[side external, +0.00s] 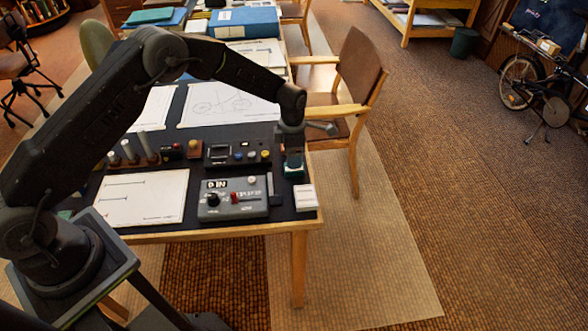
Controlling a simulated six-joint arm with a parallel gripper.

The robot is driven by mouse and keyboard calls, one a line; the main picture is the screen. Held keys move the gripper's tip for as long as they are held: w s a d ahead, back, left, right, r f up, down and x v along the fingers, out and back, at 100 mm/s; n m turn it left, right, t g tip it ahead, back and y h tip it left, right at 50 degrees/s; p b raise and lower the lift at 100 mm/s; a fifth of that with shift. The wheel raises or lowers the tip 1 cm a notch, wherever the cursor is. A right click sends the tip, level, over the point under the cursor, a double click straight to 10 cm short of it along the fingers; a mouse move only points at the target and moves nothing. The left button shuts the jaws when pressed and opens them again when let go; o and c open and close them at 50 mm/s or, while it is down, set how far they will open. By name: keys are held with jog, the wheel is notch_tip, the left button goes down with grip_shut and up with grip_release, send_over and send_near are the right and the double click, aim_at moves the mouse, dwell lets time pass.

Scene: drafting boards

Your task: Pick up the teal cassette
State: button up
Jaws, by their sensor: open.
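The teal cassette (294,172) is a small dark teal block near the right edge of the dark table top, partly hidden by my gripper. My gripper (293,157) points down from the end of my arm, right at the cassette. Its jaws are open. The fingers are small and dark here, so I cannot tell whether they stand around the cassette or just above it.
A grey control box (233,198) with knobs lies left of the cassette. A white block (305,197) sits in front of it at the table corner. A small device (218,153) and white cylinders (147,147) stand farther left.

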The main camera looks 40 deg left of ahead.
jog(key=shift+w+d+f, duration=0.1)
jog(key=shift+w+f, duration=0.05)
jog(key=shift+f, duration=2.55)
jog(key=shift+c, duration=0.3)
jog(key=c, duration=1)
jog(key=shift+o, duration=0.2)
jog(key=shift+r, duration=0.15)
